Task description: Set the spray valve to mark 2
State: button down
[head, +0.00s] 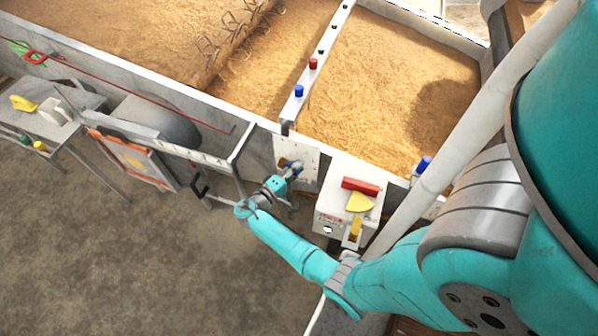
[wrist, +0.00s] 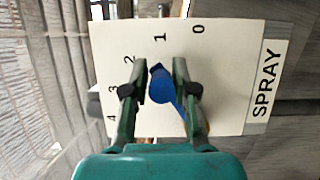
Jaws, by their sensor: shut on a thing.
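The spray valve's blue handle (wrist: 160,86) sits on a white plate (wrist: 225,55) labelled SPRAY, with marks 0 to 4 in an arc. The fingers and palm hide part of the handle's base. In the head view the plate (head: 309,157) is on the wall of the grain bed, with my gripper (head: 289,171) at it.
A white box (head: 328,218) with a red block (head: 361,187) and a yellow piece (head: 359,203) stands right of the plate. A metal rail (head: 243,148) and an orange-framed board (head: 132,158) are to the left. A side table (head: 52,130) stands far left. The floor in front is clear.

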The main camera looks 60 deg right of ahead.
jog(key=shift+w+r+n+h, duration=0.4)
jog(key=shift+w+r+n, duration=0.3)
jog(key=shift+w+n, duration=0.15)
jog(key=c, duration=1)
grip_release()
jog(key=shift+s, duration=0.1)
jog(key=shift+a+f, duration=0.1)
jog(key=shift+a, duration=0.05)
jog(key=v, duration=1.2)
